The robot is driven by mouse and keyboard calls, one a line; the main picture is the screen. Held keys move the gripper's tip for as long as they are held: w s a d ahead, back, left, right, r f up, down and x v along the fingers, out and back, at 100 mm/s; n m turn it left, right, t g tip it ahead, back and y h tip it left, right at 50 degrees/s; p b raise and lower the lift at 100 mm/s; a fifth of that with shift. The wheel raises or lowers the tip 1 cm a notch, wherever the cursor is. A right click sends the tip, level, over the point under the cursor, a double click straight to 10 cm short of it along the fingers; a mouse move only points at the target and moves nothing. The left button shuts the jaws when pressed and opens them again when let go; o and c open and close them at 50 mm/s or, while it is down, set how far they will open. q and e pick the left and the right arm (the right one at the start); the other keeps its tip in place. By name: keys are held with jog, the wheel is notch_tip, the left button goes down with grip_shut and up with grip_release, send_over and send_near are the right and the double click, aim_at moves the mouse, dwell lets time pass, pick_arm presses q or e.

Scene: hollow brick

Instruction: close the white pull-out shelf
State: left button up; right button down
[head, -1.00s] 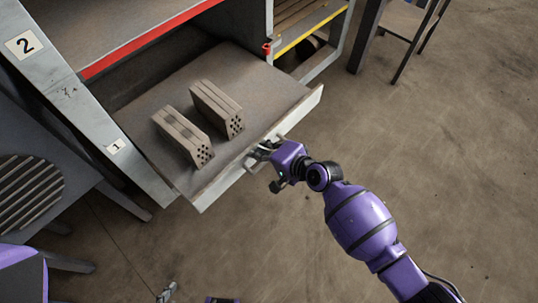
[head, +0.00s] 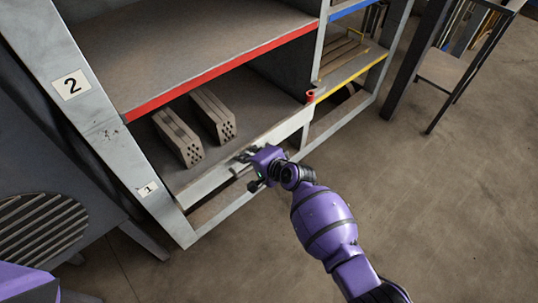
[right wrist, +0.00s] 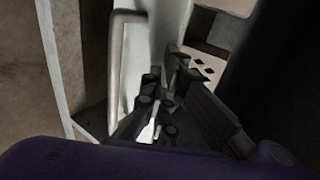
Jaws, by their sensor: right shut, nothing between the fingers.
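The white pull-out shelf (head: 285,130) sits low in the rack, with its pale front panel close to the rack's front frame. Two hollow bricks (head: 178,138) (head: 213,116) stand side by side on it. My right gripper (head: 246,157) is shut and empty at the middle of the front panel, by its handle. In the right wrist view the fingers (right wrist: 166,80) are close together beside the white panel (right wrist: 133,60) and its pale handle bar. Whether they touch the panel is hard to tell. My left gripper is not in view.
A red-edged shelf (head: 215,70) hangs above the bricks. A small red post (head: 310,96) stands at the panel's right end. The floor at right is open.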

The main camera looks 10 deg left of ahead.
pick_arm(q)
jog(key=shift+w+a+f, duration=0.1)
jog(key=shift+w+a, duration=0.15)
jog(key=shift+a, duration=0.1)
pick_arm(e)
jog(key=shift+w+a, duration=0.6)
jog(key=shift+a, duration=0.2)
